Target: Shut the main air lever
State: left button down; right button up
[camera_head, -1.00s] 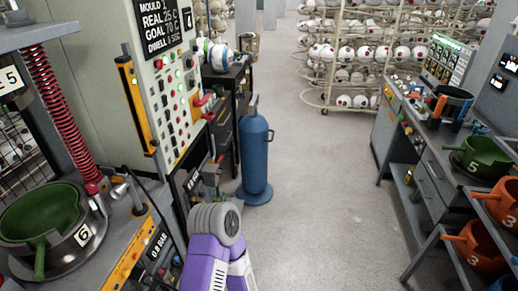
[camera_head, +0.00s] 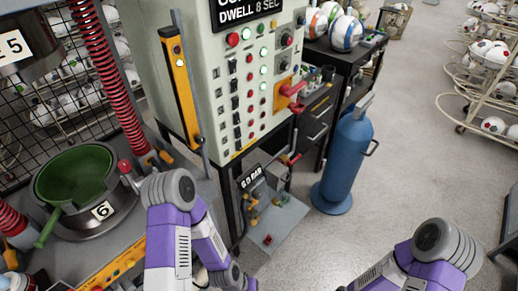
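Which lever is the main air lever is not labelled in view. A red-handled lever (camera_head: 291,89) sits on an orange plate on the right side of the control panel (camera_head: 225,105). Lower down, beside a pressure sign (camera_head: 251,177) reading in BAR, is a pipe and valve assembly (camera_head: 262,195) with a small red handle (camera_head: 291,158) above it. My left arm's purple and grey links stand in front of the press bench, left of the valves. My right arm's links are at the lower right. Neither gripper shows; both are below or outside the picture.
A blue gas cylinder (camera_head: 345,160) stands on the floor right of the valves. A black cabinet (camera_head: 325,110) with balls is behind it. The floor (camera_head: 400,170) in the middle is clear.

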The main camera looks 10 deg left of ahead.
aim_at(295, 160)
jog(key=u, duration=0.05)
jog(key=i, duration=0.55)
jog(key=k, duration=0.5)
jog(key=z, duration=1.25)
jog(key=i, duration=1.5)
jog(key=u, duration=2.6)
